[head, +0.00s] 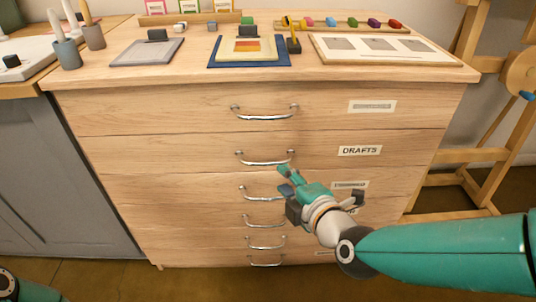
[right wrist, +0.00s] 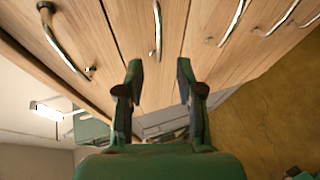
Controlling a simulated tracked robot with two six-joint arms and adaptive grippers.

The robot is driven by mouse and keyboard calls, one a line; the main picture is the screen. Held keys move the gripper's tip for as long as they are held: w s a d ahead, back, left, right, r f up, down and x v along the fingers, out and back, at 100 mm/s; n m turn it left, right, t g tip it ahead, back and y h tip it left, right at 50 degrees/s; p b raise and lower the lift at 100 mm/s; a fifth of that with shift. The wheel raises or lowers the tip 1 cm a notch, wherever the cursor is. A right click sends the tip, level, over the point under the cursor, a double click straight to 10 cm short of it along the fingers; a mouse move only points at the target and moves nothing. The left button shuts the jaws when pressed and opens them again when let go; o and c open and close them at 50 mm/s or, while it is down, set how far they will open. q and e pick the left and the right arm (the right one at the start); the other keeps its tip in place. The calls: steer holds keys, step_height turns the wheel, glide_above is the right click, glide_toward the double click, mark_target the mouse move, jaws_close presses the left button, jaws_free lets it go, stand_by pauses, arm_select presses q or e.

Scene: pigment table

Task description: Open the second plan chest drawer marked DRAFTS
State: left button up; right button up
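The drawer marked DRAFTS (head: 200,150) is second from the top of the wooden plan chest and looks flush with its neighbours. Its curved metal handle (head: 265,160) is left of the DRAFTS label (head: 360,151). My right gripper (head: 284,179) is open and empty, just below the right end of this handle and beside the third drawer's handle (head: 258,195). The right wrist view shows its two fingers (right wrist: 160,75) apart with nothing between them, and several handles beyond. I cannot tell which handle there is DRAFTS. At lower left only a bit of my left arm shows, without its gripper.
The top drawer (head: 180,110) and the drawers below look shut. The chest top holds a grey board (head: 146,53), a framed board (head: 372,50) and coloured blocks. A wooden easel (head: 490,150) stands at right, and a grey cabinet (head: 55,170) at left.

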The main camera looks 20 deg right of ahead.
mark_target(267, 164)
steer(key=shift+x, duration=4.9)
steer(key=shift+a, duration=0.15)
jaws_close()
steer(key=shift+f, duration=0.1)
